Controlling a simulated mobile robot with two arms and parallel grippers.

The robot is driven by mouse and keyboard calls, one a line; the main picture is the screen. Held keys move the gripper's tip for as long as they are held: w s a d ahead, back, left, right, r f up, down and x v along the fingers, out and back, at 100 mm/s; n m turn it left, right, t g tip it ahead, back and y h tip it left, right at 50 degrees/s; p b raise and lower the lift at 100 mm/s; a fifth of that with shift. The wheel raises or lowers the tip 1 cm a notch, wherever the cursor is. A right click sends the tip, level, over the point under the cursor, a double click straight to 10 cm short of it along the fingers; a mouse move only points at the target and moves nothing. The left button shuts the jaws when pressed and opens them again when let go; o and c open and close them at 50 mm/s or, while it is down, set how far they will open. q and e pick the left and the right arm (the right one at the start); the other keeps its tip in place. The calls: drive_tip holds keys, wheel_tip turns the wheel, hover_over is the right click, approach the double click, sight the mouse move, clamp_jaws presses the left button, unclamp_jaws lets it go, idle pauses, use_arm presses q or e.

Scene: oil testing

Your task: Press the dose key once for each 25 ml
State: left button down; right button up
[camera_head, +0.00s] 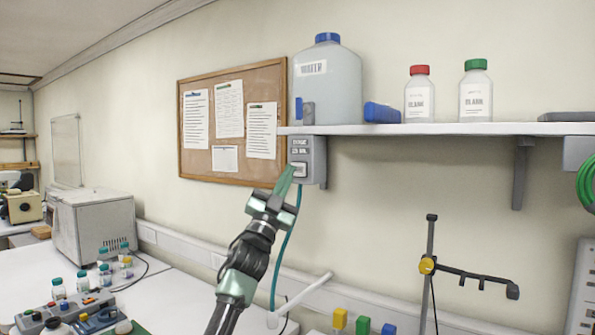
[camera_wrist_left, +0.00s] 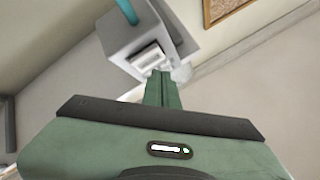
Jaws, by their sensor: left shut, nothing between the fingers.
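The dose box (camera_head: 312,160) is a grey unit under the left end of the wall shelf, labelled as a 25 ml dose, with a pale key (camera_head: 299,169) on its front. It also shows in the left wrist view (camera_wrist_left: 130,35), with the key (camera_wrist_left: 150,57) on its face. My left gripper (camera_head: 285,183) is shut and empty, its green fingertips (camera_wrist_left: 161,78) at the lower edge of the key. I cannot tell whether they touch it. A teal hose (camera_head: 283,250) hangs from the box. My right gripper is not in view.
A large water container (camera_head: 327,80) and bottles with red (camera_head: 419,97) and green (camera_head: 475,95) caps stand on the shelf (camera_head: 430,129). A black clamp stand (camera_head: 430,265) stands at the right. Several small vials and devices crowd the bench at left.

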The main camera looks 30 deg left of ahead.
use_arm(q)
drive_tip(key=shift+w, duration=0.4)
drive_tip(key=shift+w+d, duration=0.1)
drive_tip(key=shift+w, duration=0.35)
idle(0.7)
drive_tip(key=shift+s, duration=0.9)
drive_tip(key=s, duration=0.5)
drive_tip(key=shift+a, duration=0.3)
idle(0.8)
